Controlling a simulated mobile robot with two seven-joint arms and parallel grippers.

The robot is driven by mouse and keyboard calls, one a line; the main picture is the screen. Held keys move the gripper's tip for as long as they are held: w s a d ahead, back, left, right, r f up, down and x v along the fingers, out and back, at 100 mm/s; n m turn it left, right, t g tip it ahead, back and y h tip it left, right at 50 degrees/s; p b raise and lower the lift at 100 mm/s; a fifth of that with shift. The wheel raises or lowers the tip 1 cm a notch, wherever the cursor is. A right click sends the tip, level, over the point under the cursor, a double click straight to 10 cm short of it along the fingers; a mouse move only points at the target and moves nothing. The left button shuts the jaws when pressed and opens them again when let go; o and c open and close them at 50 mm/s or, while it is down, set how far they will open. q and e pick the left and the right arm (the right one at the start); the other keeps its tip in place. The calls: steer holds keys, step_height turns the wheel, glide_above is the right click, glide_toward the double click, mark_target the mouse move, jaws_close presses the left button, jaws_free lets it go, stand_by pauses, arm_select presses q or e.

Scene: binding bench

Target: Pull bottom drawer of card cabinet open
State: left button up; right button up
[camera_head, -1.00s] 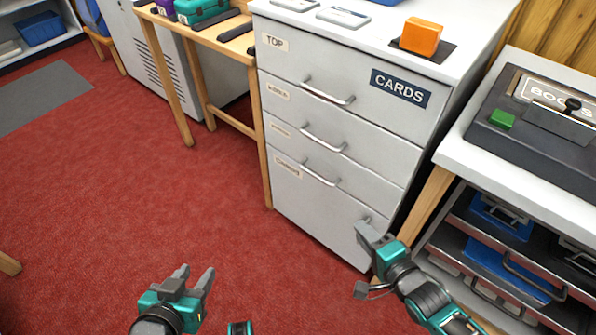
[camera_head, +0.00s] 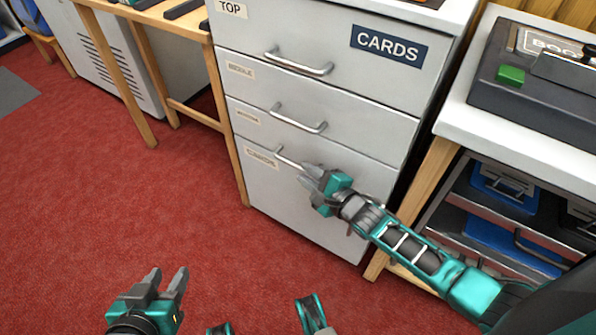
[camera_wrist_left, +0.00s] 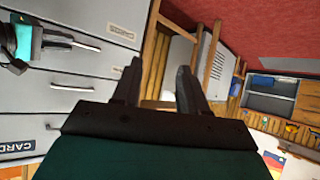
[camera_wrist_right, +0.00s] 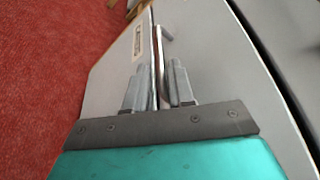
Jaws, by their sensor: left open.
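The grey card cabinet (camera_head: 315,212) stands ahead with its drawer fronts flush. The lowest handle I can make out (camera_head: 286,157) is partly hidden by my right gripper (camera_head: 311,177). In the right wrist view this handle (camera_wrist_right: 165,35) runs between the fingertips of my right gripper (camera_wrist_right: 158,78). The gap there is narrow, and I cannot tell whether the fingers press on the bar. My left gripper (camera_head: 167,281) is open and empty, low over the floor, away from the cabinet. Its spread fingers show in the left wrist view (camera_wrist_left: 157,88).
A wooden table (camera_head: 140,70) stands left of the cabinet. At the right is a bench with a dark box (camera_head: 540,85) on top and trays below. The red carpet (camera_head: 130,200) before the cabinet is clear.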

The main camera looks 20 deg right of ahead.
mark_target(302, 170)
steer(key=shift+b+x, duration=0.65)
steer(key=shift+x, duration=1.45)
steer(key=shift+c, duration=0.2)
jaws_close()
